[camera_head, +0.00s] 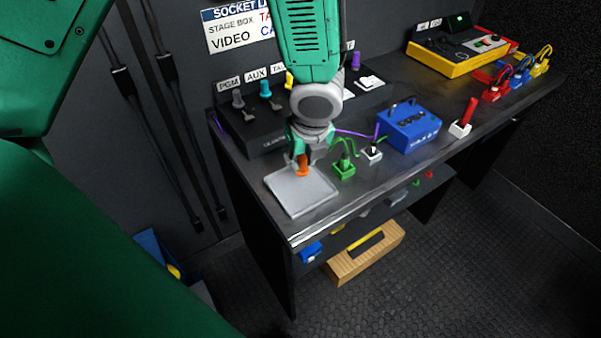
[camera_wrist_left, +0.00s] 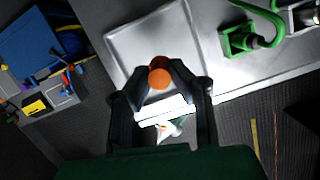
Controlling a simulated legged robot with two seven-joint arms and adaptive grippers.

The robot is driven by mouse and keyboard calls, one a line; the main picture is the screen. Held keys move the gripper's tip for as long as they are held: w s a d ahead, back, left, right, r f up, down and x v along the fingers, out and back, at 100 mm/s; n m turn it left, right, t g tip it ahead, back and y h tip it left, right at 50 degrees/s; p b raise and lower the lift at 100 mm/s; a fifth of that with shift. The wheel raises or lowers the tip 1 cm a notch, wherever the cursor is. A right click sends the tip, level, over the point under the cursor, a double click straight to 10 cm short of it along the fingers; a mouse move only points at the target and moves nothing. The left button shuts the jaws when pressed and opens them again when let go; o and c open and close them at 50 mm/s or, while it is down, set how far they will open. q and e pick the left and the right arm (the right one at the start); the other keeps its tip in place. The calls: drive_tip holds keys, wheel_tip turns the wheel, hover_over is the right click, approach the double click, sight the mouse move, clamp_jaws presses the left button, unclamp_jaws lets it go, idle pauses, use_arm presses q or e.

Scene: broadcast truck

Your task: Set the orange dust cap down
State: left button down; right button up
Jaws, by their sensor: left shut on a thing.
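The orange dust cap (camera_head: 303,164) is between the fingers of my left gripper (camera_head: 307,152), over the grey square tray (camera_head: 289,206) at the near left end of the bench. In the left wrist view the cap (camera_wrist_left: 160,73) sits between the fingertips of the gripper (camera_wrist_left: 159,78), with the tray (camera_wrist_left: 133,39) behind it. The left gripper is shut on the cap. I cannot tell whether the cap touches the tray. My right gripper is not in view.
A black panel (camera_head: 262,136) with several connectors stands behind. The bench's front edge (camera_head: 345,209) is close to the tray.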

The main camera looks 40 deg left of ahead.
sight(301, 168)
use_arm(q)
drive_tip(key=shift+s+a+f, duration=0.1)
drive_tip(key=shift+a+f, duration=0.1)
drive_tip(key=shift+f, duration=0.45)
drive_tip(key=x, duration=0.2)
drive_tip(key=b+x, duration=0.1)
drive_tip(key=shift+s+d+f, duration=0.15)
drive_tip(key=shift+s+f, duration=0.05)
drive_tip(key=shift+s, duration=0.1)
drive_tip(key=shift+d, duration=0.15)
drive_tip(key=shift+d, duration=0.1)
drive_tip(key=c, duration=1.5)
unclamp_jaws()
drive_tip(key=shift+d, duration=0.1)
drive_tip(key=shift+c, duration=0.2)
drive_tip(key=shift+o, duration=0.5)
drive_tip(key=shift+a, duration=0.2)
